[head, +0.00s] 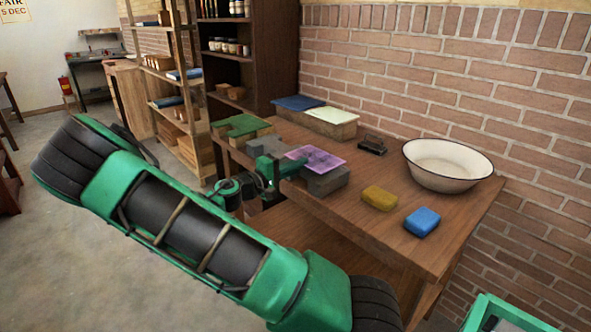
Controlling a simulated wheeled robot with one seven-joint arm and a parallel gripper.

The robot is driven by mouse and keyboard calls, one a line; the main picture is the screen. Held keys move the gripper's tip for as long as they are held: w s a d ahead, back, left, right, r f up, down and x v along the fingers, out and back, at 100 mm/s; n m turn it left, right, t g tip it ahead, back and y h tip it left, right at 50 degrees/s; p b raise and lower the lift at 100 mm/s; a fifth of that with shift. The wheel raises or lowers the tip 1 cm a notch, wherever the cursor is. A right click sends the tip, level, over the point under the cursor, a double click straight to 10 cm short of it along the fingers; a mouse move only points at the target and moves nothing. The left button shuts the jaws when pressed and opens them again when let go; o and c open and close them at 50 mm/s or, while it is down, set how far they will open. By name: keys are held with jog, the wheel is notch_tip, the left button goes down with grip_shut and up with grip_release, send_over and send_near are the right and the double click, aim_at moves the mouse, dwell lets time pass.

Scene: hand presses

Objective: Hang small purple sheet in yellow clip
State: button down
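A small purple sheet (318,158) lies flat on top of a grey block (328,181) near the front edge of the wooden table. My green gripper (282,166) is at the left edge of the sheet, at about the sheet's height. Its fingertips are too small and partly hidden to tell whether they are open or shut, or whether they touch the sheet. My large green arm fills the lower left and middle of the view. I cannot make out a yellow clip in this view.
The table (455,221) also bears a yellow block (380,197), a blue block (422,221), a white basin (447,164), a dark metal object (372,145), a green sheet (240,125), a blue sheet (297,102) and a pale sheet (331,115). A brick wall stands behind.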

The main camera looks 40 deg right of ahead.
jog(key=shift+a, duration=0.1)
jog(key=w+a+r, duration=0.1)
jog(key=a+r, duration=0.2)
jog(key=a, duration=1.8)
jog(key=shift+a, duration=0.4)
dwell(0.6)
jog(key=shift+w, duration=0.15)
jog(key=w+a+f+n+t+y, duration=0.25)
jog(key=w+n+t+y, duration=0.35)
jog(key=w+n+t, duration=0.65)
jog(key=w+a+f+n+t+y, duration=0.1)
jog(key=a+f+n+t+y, duration=0.1)
jog(key=a+f+t+y, duration=0.3)
jog(key=shift+w+a+n+t+y, duration=0.3)
jog(key=shift+a+n+t+y, duration=0.1)
jog(key=shift+y, duration=0.5)
dwell(0.7)
